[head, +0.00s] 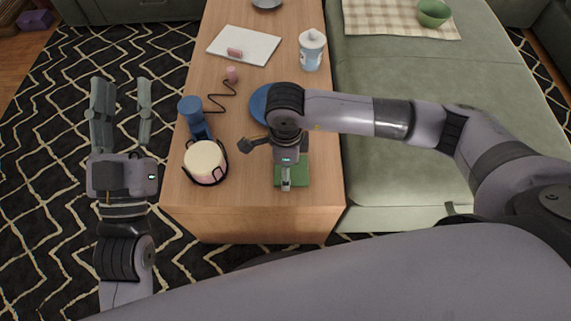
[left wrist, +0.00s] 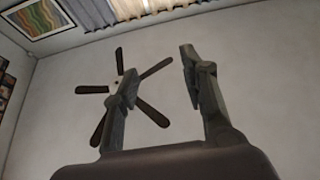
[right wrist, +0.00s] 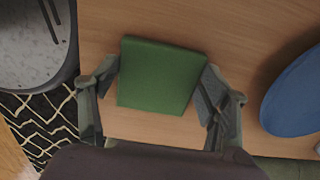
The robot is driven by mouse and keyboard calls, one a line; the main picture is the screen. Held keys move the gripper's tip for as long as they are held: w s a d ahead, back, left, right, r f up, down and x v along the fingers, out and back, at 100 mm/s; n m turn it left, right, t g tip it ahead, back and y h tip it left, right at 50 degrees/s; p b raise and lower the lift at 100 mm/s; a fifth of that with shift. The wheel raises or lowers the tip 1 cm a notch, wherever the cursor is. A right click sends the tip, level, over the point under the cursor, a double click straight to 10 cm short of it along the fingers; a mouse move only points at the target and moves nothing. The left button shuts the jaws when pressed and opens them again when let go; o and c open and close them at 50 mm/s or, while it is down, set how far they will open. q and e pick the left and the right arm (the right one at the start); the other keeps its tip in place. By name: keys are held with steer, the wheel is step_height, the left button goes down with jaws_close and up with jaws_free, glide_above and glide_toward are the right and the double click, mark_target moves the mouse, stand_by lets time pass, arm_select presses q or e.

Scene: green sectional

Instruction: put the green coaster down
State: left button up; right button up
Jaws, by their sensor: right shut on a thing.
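The green coaster (head: 302,170) is a flat square at the near end of the wooden table, below my right gripper (head: 286,182). In the right wrist view the coaster (right wrist: 160,75) sits between the two fingers of my right gripper (right wrist: 160,85), which is shut on its opposite edges. The coaster looks roughly level over the tabletop; I cannot tell whether it touches the wood. My left gripper (head: 121,95) is open and empty over the patterned rug, left of the table.
The wooden table (head: 250,213) also bears a blue round thing (head: 257,104) beyond the coaster, a cream cylinder (head: 205,160) in a black holder, a blue cup-like thing (head: 190,106), a white board (head: 262,46) and a lidded jar (head: 311,52). Its near edge is clear. A green sofa (head: 420,70) stands right.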

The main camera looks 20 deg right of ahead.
arm_select(q)
steer(key=shift+s+r+t, duration=0.2)
steer(key=shift+r+t, duration=0.1)
steer(key=shift+r, duration=0.05)
arm_select(e)
steer(key=shift+f, duration=0.1)
steer(key=o, duration=1.1)
